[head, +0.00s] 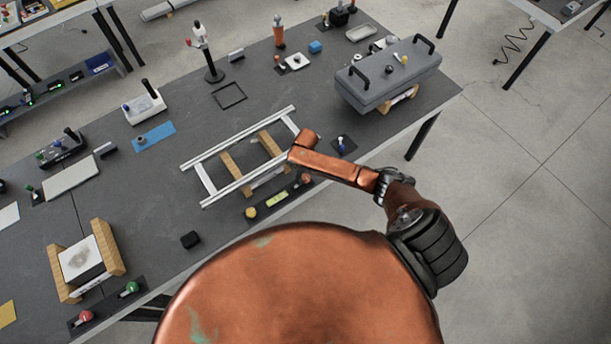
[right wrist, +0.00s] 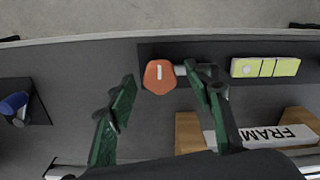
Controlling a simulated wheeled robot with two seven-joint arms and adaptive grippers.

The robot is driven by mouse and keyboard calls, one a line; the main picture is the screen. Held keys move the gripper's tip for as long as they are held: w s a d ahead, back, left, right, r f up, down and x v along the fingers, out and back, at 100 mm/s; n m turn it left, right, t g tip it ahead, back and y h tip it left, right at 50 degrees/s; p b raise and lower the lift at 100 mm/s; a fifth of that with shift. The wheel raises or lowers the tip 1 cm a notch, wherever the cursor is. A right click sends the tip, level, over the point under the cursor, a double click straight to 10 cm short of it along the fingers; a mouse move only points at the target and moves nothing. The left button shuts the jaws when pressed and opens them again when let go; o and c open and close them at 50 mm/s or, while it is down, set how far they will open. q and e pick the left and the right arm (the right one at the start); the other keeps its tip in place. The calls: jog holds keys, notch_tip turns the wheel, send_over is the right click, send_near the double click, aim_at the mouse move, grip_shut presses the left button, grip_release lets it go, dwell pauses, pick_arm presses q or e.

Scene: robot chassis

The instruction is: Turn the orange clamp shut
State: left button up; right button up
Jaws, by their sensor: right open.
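The orange clamp (right wrist: 159,77) shows in the right wrist view as a rounded knob with a white bar mark, which stands upright in the picture. A short metal rod runs from it to the right, partly behind a finger. It also shows as a small knob (head: 305,179) in the head view, near the table's front edge. My right gripper (right wrist: 163,88) is open, its green fingers either side of the clamp. I cannot tell whether they touch it. In the head view the copper arm hides this gripper. My left gripper is not in view.
A yellow-green level (right wrist: 265,67) lies on the clamp's dark strip. The silver frame (head: 240,160) rests on wooden blocks beside it. A blue-topped part (right wrist: 15,104) sits on a dark plate to the left in the wrist view. A grey case (head: 388,75) stands at the back right.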

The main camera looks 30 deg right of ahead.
jog(key=shift+c, duration=0.4)
grip_shut()
dwell(0.4)
